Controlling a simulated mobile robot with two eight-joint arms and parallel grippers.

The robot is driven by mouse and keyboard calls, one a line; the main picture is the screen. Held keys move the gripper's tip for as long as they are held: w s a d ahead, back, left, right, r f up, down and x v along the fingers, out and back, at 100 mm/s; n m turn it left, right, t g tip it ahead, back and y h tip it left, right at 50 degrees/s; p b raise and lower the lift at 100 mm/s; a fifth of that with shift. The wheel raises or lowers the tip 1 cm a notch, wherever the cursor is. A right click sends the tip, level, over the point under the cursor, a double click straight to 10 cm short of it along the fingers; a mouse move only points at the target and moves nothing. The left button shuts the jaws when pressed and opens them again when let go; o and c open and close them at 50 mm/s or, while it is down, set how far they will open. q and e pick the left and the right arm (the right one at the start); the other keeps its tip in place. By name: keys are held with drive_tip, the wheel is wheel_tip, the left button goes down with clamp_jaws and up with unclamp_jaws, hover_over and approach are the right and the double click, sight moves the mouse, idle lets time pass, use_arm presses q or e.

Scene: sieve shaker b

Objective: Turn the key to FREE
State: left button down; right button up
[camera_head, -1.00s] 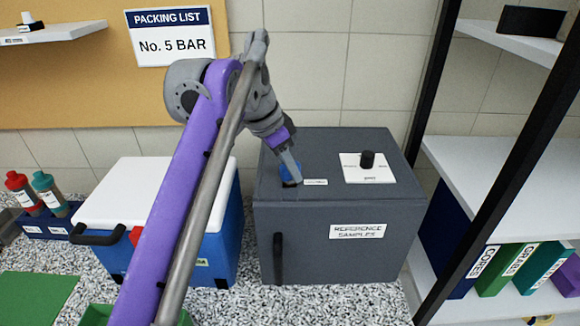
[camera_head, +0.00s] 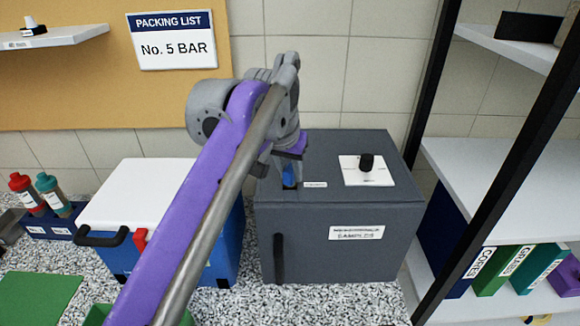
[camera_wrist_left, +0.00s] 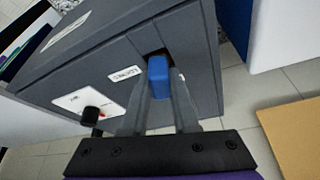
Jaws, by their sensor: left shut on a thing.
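A grey cabinet (camera_head: 330,213) labelled "REFERENCE SAMPLES" stands on the speckled counter. A blue key (camera_head: 288,175) sits at the left of its top, beside a small white label (camera_head: 314,185) too small to read. In the left wrist view the blue key (camera_wrist_left: 158,77) is between the two fingers, at a dark recess in the top. My left gripper (camera_head: 290,184) comes down from above and is shut on the key. Its wrist partly hides the key in the head view. My right gripper is not in view.
A black knob (camera_head: 367,161) on a white plate stands to the right of the key. A blue cooler (camera_head: 140,195) with a white lid is at the left. A black-framed shelf (camera_head: 485,165) with binders is at the right.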

use_arm(q)
drive_tip(key=shift+n, duration=0.7)
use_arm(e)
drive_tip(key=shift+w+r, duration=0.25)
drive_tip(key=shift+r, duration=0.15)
use_arm(q)
drive_tip(key=shift+y, duration=0.3)
drive_tip(key=shift+d+r+n+p, duration=0.15)
drive_tip(key=shift+n+p, duration=0.25)
drive_tip(key=shift+n, duration=0.3)
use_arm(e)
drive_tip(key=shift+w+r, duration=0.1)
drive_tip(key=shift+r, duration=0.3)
use_arm(q)
drive_tip(key=n+y+p, duration=0.1)
drive_tip(key=n, duration=0.2)
drive_tip(key=shift+n+y, duration=0.3)
drive_tip(key=shift+y, duration=0.1)
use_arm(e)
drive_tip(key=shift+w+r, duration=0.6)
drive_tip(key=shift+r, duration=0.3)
use_arm(q)
drive_tip(key=c, duration=0.6)
unclamp_jaws()
